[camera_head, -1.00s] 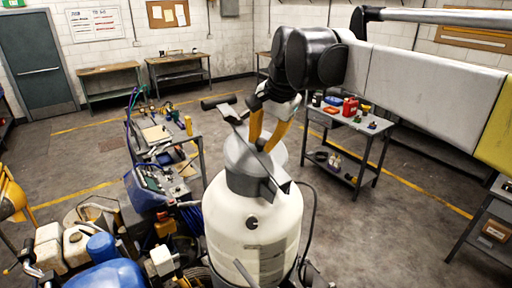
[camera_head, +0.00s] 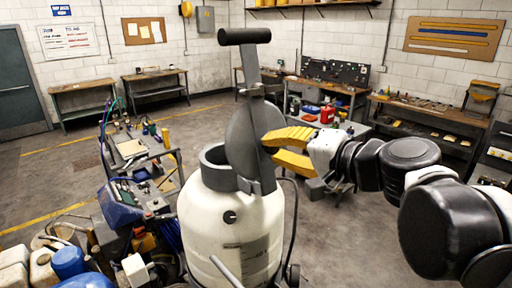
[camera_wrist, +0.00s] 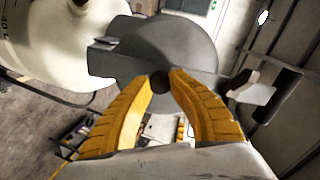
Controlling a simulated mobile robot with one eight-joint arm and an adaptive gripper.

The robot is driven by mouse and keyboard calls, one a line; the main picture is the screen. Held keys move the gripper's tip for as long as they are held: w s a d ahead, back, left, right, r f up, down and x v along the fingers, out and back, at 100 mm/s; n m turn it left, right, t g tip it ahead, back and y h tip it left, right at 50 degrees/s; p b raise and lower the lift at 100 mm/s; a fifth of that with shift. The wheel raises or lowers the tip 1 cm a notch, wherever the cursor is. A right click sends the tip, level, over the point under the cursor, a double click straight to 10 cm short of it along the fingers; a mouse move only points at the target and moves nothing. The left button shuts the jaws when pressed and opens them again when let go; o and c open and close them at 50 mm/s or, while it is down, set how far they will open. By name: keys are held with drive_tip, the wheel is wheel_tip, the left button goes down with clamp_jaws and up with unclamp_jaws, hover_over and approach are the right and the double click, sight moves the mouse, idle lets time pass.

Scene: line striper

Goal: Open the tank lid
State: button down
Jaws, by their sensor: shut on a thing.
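The white tank (camera_head: 238,228) stands upright in the lower middle of the head view, with a grey collar (camera_head: 212,168) around its open mouth. The round grey lid (camera_head: 240,138) stands on edge at the right side of the mouth, its bar and black T-handle (camera_head: 245,37) pointing up. My gripper (camera_head: 277,147) comes from the right, with its yellow fingers shut on the lid. In the wrist view the fingertips (camera_wrist: 161,82) close around a small dark part at the lid's (camera_wrist: 165,45) middle. The tank (camera_wrist: 50,35) shows at upper left there.
A cluttered cart (camera_head: 140,165) stands left of the tank, with jugs and a blue container (camera_head: 68,262) at lower left. A small table with a red can (camera_head: 327,114) and benches (camera_head: 430,122) are behind my arm. Open floor lies behind the tank at left.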

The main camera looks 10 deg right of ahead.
drive_tip(key=shift+t+y, duration=0.4)
drive_tip(key=shift+t, duration=0.2)
drive_tip(key=shift+s+d+f+b, duration=0.45)
drive_tip(key=shift+s+d+f, duration=0.15)
drive_tip(key=shift+s+f, duration=0.3)
drive_tip(key=shift+s+d+f+b, duration=0.4)
drive_tip(key=shift+s+d+f, duration=0.15)
drive_tip(key=shift+s+f, duration=0.3)
drive_tip(key=shift+s, duration=0.1)
drive_tip(key=c, duration=1.4)
unclamp_jaws()
drive_tip(key=shift+c, duration=0.2)
drive_tip(key=o, duration=0.3)
drive_tip(key=shift+w+a, duration=0.1)
drive_tip(key=shift+w, duration=0.1)
drive_tip(key=shift+o, duration=0.2)
drive_tip(key=v, duration=1.1)
drive_tip(key=shift+s+d, duration=0.25)
drive_tip(key=shift+s, duration=0.05)
